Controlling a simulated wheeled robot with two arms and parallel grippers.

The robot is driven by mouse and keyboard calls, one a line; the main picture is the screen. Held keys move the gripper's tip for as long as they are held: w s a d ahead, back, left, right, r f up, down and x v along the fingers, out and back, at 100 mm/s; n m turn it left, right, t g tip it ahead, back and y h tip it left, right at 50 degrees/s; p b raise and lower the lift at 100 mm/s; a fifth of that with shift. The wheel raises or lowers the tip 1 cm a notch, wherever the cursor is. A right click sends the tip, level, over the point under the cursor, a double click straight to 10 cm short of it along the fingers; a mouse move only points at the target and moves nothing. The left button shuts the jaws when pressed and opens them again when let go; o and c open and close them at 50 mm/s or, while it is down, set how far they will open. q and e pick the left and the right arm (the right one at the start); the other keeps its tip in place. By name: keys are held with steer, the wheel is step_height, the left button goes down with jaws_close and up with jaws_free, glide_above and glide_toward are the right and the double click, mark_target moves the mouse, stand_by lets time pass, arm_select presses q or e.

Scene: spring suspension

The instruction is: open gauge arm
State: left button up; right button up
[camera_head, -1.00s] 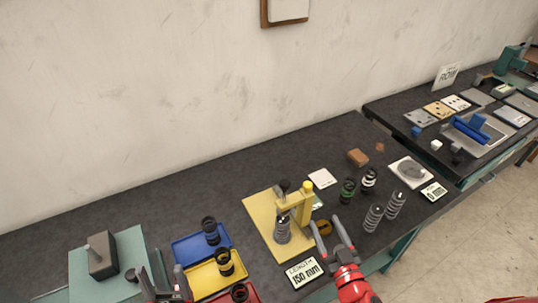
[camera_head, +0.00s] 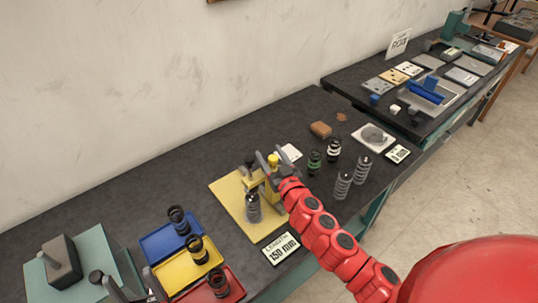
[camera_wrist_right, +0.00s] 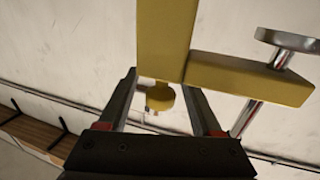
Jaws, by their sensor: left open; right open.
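The yellow gauge stands on a yellow base plate (camera_head: 228,195) at the middle of the bench, with a dark coil spring (camera_head: 253,208) upright on it. Its yellow arm also shows in the right wrist view (camera_wrist_right: 245,78), joined to a yellow post (camera_wrist_right: 165,35), with a grey-capped rod (camera_wrist_right: 288,42) through it. My right gripper (camera_head: 266,162) is open at the top of the gauge. Its fingers lie either side of a yellow knob (camera_wrist_right: 160,97); contact cannot be told. My left gripper (camera_head: 135,292) is open and empty at the bottom left, partly cut off.
Blue (camera_head: 160,244), yellow (camera_head: 178,272) and red (camera_head: 232,285) trays with dark springs lie left of the gauge. A "LENGTH 150 mm" card (camera_head: 281,248) lies in front. More springs (camera_head: 343,186) stand to the right. A brown block (camera_head: 320,130) lies behind them.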

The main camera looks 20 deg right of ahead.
steer(key=shift+w, duration=0.55)
steer(key=shift+a, duration=0.1)
jaws_close()
stand_by(1.0)
